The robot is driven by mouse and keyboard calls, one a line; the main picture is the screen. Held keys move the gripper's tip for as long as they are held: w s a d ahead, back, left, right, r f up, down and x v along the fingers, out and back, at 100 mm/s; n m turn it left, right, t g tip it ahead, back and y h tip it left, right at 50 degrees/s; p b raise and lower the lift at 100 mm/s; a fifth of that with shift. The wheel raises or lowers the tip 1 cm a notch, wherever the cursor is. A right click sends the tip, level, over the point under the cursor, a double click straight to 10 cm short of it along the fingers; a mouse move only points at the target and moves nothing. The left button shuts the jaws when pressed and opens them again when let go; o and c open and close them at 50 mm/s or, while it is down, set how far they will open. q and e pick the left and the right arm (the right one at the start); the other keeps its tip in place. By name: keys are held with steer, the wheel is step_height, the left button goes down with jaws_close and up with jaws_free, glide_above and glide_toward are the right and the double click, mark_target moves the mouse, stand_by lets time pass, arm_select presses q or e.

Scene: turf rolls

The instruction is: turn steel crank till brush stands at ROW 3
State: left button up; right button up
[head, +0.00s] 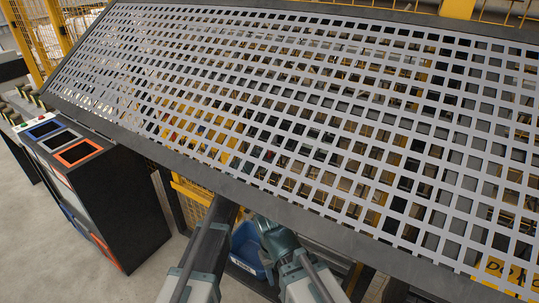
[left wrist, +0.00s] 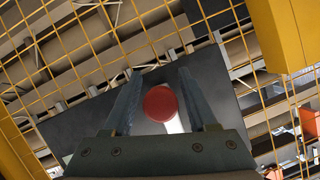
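My left gripper (left wrist: 160,76) is open in the left wrist view, its two grey fingers standing apart. A round red knob (left wrist: 160,104) shows between them, with a pale rod or strip beside its lower edge. Gaps show on both sides of the knob, so the fingers do not grip it. I cannot tell whether this knob belongs to the steel crank. In the head view my arms reach in at the bottom, under the front edge of the big panel, where the fingertips are hidden. No brush or ROW marking can be made out.
A large sloping perforated panel (head: 300,197) with a dark frame fills the head view. A black cabinet (head: 135,205) with coloured openings stands left. A blue bin (head: 245,262) sits below the panel. A yellow sign (head: 500,270) is lower right. Yellow mesh fencing (left wrist: 60,60) crosses the wrist view.

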arm_select(q)
steer(key=shift+o, duration=0.4)
steer(key=shift+s+a+r, duration=0.15)
steer(key=shift+s+r, duration=0.05)
steer(key=shift+s, duration=0.1)
steer(key=p+v, duration=0.5)
steer(key=v, duration=0.8)
steer(key=shift+s+a, duration=0.1)
steer(key=shift+a, duration=0.05)
